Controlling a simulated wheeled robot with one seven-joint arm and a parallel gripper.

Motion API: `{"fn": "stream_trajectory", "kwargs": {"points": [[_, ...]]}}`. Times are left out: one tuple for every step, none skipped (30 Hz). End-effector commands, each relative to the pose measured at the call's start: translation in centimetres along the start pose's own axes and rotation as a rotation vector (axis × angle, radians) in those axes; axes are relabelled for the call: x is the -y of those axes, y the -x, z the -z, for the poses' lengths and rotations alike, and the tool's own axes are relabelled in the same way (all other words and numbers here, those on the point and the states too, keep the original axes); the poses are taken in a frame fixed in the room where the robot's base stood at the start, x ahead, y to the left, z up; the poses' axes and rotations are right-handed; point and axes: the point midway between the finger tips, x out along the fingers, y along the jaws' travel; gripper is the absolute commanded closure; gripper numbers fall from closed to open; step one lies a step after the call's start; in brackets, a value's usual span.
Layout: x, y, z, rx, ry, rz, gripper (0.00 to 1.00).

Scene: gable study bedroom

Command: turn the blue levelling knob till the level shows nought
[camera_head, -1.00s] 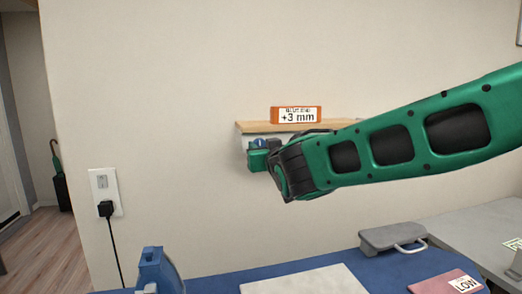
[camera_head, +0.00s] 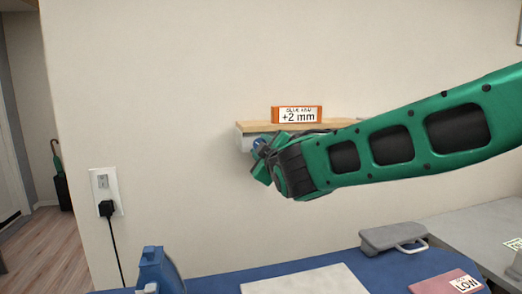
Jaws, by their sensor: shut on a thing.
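The orange level (camera_head: 297,114) stands on the wooden shelf (camera_head: 258,127) on the wall, and its display reads "+2 mm". The blue levelling knob (camera_head: 259,146) shows only in part under the shelf's left end. My gripper (camera_head: 262,158) is at the knob, shut on it, with its jaws tilted. The jaws and wrist hide most of the knob and the shelf's underside.
Below is a blue table top (camera_head: 225,281) with a pale board (camera_head: 305,281), a blue device (camera_head: 158,270), a grey handled block (camera_head: 393,238) and a pink "LOW" card (camera_head: 448,284). A plugged-in socket (camera_head: 105,192) is at left. The wall around the shelf is clear.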

Motion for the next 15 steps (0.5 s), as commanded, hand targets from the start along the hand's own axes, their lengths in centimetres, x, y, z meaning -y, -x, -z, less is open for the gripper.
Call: {"fn": "stream_trajectory", "kwargs": {"points": [[0.11, 0.02, -0.11, 0.002, 0.042, 0.002, 0.90], [0.13, 0.02, -0.11, 0.002, 0.071, 0.002, 0.90], [0.15, 0.02, -0.12, 0.002, 0.109, 0.002, 0.90], [0.16, 0.02, -0.13, 0.002, 0.137, 0.002, 0.90], [0.17, 0.02, -0.15, 0.002, 0.166, 0.002, 0.90], [0.19, 0.02, -0.16, 0.002, 0.204, 0.002, 0.90], [0.20, 0.02, -0.17, 0.003, 0.232, 0.002, 0.90], [0.22, 0.02, -0.17, 0.003, 0.261, 0.003, 0.90], [0.25, 0.02, -0.17, 0.002, 0.299, 0.003, 0.90], [0.27, 0.02, -0.16, 0.002, 0.327, 0.003, 0.90], [0.30, 0.02, -0.15, 0.002, 0.356, 0.003, 0.90], [0.33, 0.03, -0.15, 0.001, 0.394, 0.004, 0.90], [0.36, 0.03, -0.14, 0.001, 0.422, 0.004, 0.90], [0.38, 0.03, -0.14, 0.001, 0.451, 0.004, 0.90], [0.42, 0.04, -0.14, 0.001, 0.489, 0.005, 0.90]]}}
